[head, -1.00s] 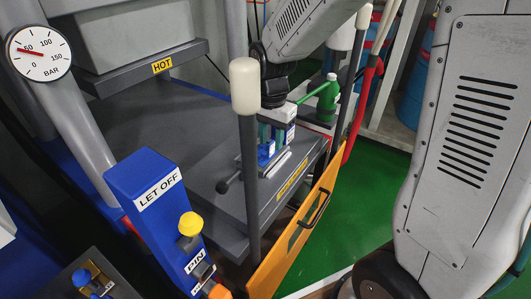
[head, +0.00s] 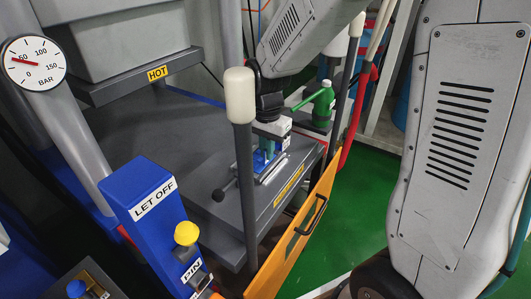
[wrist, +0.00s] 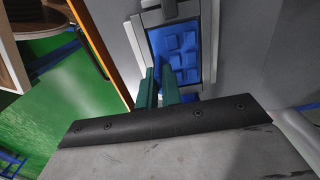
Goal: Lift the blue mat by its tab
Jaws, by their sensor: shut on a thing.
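The blue mat (wrist: 180,50) has raised square pads and lies in a metal frame (wrist: 210,40) in the wrist view. In the head view the mat (head: 259,162) shows as a small blue patch on the grey press table. My gripper (wrist: 163,82) has two teal fingers at the near edge of the mat. They are close together and shut on its tab, which the fingers hide. In the head view my gripper (head: 268,148) points down at the frame. The mat looks flat in the frame.
A grey post with a cream knob (head: 240,95) stands in front of the frame. An orange gate (head: 295,238) runs along the table's right side. A blue LET OFF box (head: 147,200) is at front left. A hot plate (head: 140,75) hangs above. A green can (head: 323,103) stands behind.

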